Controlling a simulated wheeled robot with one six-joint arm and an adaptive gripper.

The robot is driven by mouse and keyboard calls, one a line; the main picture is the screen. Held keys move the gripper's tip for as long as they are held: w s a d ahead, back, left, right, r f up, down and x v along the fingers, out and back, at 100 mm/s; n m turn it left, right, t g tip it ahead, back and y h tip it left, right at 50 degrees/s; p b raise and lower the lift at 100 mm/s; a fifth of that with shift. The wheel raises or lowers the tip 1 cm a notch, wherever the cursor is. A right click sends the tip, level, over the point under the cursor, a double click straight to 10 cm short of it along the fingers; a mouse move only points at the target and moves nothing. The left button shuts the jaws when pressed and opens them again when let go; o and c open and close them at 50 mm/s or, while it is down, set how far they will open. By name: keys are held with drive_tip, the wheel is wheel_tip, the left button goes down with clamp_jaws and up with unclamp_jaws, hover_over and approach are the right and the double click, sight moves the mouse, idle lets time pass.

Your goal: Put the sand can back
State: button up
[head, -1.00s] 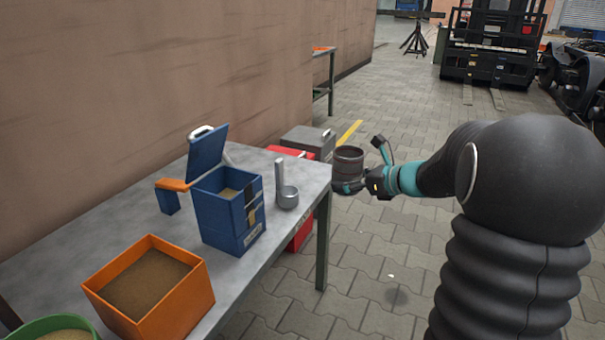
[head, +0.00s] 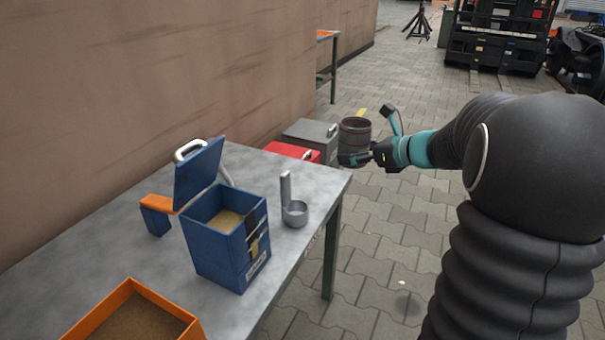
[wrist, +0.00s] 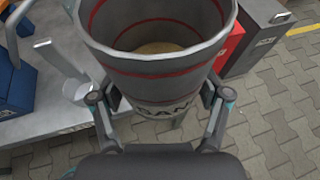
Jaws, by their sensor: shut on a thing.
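The sand can (head: 355,134) is a grey metal can with red rings. In the wrist view the can (wrist: 165,75) is upright and open at the top, with some sand at its bottom. My gripper (head: 362,158) is shut around the can's lower part and holds it in the air, just past the right end of the grey table (head: 105,237). Part of the lettering on the can's front shows in the wrist view; the rest is hidden.
On the table stand an open blue box (head: 226,247) of sand, a metal scoop (head: 295,212), an orange-topped blue piece (head: 156,213) and an orange sand bin (head: 176,312). A red case (head: 291,151) and a grey case (head: 309,134) stand beyond the table.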

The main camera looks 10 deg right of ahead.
drive_tip(key=shift+w, duration=0.4)
hover_over(311, 184)
wheel_tip(311, 184, down, 7)
drive_tip(key=shift+r, duration=0.1)
drive_tip(key=shift+w+f+b, duration=0.1)
drive_tip(key=shift+f+b, duration=0.25)
drive_tip(key=shift+f, duration=1.7)
drive_tip(key=shift+f, duration=0.2)
drive_tip(key=o, duration=1.2)
drive_tip(key=shift+r, duration=0.1)
